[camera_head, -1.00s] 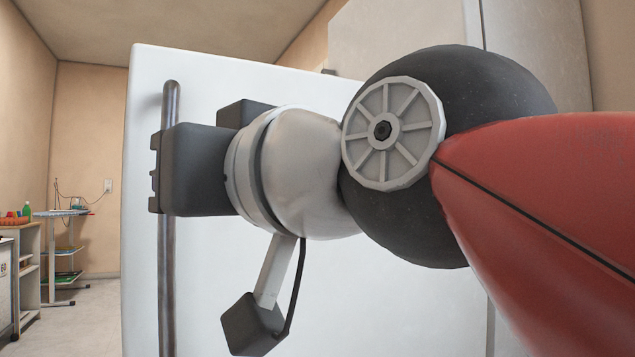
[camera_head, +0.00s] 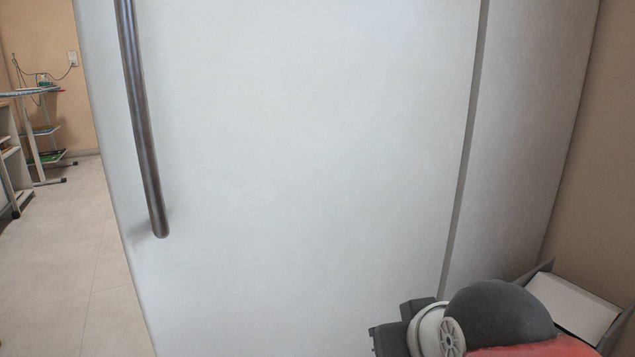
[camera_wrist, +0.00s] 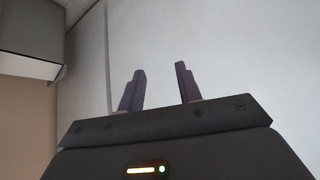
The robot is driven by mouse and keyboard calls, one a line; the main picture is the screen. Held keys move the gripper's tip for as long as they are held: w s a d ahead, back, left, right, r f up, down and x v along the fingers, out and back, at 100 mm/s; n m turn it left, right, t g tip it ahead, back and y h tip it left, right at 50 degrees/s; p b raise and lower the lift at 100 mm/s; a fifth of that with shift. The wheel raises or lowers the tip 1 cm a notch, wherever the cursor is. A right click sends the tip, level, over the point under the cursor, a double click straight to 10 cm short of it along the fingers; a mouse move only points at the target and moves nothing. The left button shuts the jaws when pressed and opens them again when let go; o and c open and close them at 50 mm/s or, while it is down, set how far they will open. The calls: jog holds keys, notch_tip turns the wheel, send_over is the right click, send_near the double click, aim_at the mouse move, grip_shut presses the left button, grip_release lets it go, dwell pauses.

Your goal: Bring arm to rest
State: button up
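My gripper (camera_wrist: 161,80) shows in the wrist view with its two dark fingers apart and nothing between them. Behind the fingers is a pale white surface. In the head view my arm is low at the bottom right, with only the wrist and part of a red link showing; the fingers cannot be made out there. The arm is in front of a large white door (camera_head: 300,150) and apart from its handle.
A long dark metal handle (camera_head: 146,150) runs down the door's left side. An open grey box or bin (camera_head: 578,300) stands at the bottom right by the tan wall. Clear floor (camera_head: 65,260) lies to the left, with a shelf stand (camera_head: 45,150) at the far left.

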jog(key=s+d+f+m+g+h, duration=0.1)
jog(key=s+d+f, duration=0.15)
jog(key=f, duration=0.25)
jog(key=s+d+f+m+g, duration=0.1)
jog(key=s+d+f+g, duration=0.1)
jog(key=s+f, duration=0.15)
notch_tip(320, 180, up, 12)
jog(key=w+p, duration=0.1)
jog(key=p, duration=1.1)
jog(key=shift+t, duration=0.3)
jog(key=shift+w, duration=0.1)
